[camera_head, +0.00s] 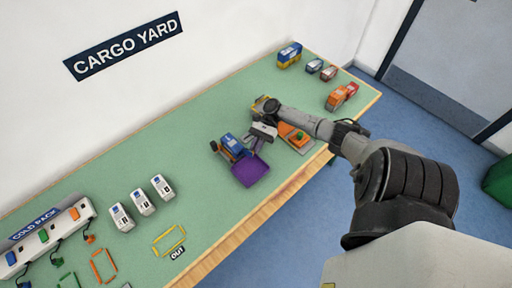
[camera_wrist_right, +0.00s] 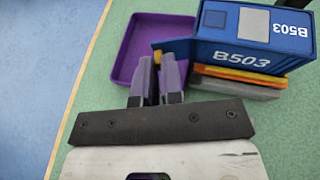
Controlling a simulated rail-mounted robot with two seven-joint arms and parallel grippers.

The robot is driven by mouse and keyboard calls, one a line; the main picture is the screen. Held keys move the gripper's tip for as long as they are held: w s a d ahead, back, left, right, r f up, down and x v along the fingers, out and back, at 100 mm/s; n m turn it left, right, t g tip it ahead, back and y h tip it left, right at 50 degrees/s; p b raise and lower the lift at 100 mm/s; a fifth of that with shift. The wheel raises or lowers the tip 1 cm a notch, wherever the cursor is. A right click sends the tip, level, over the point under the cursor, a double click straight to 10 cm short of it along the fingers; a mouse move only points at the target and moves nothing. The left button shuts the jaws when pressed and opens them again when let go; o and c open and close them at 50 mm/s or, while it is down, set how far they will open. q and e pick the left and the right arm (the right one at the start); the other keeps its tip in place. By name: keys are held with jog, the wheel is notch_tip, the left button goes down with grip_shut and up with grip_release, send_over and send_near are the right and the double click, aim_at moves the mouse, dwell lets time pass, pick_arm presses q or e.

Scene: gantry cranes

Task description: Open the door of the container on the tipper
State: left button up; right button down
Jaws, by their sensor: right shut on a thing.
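The blue container (camera_head: 232,145), marked B503, sits on the tipper; it also shows in the right wrist view (camera_wrist_right: 240,57). The tipper shows there as an orange and grey edge (camera_wrist_right: 238,82) below the container. A thin blue panel, seemingly the door (camera_wrist_right: 176,44), sticks out from the container's left end over the purple tray's edge. My right gripper (camera_wrist_right: 157,76) is shut on a small yellow handle (camera_wrist_right: 157,57) at this panel's outer end. In the head view my right gripper (camera_head: 254,142) is beside the container. My left gripper is not in view.
A purple tray (camera_head: 250,171) lies at the container's open-side end. An orange vehicle part (camera_head: 296,135) is partly behind my right arm. Several white containers (camera_head: 142,202) stand to the left. The green table between them is clear.

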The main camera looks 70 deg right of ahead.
jog(key=c, duration=1.2)
grip_release()
jog(key=shift+c, duration=0.2)
jog(key=shift+r+p, duration=0.3)
jog(key=shift+r, duration=0.25)
jog(key=s+r+p, duration=0.5)
jog(key=s+r, duration=0.5)
jog(key=s, duration=0.1)
jog(key=shift+s+d, duration=0.35)
jog(key=shift+d, duration=0.1)
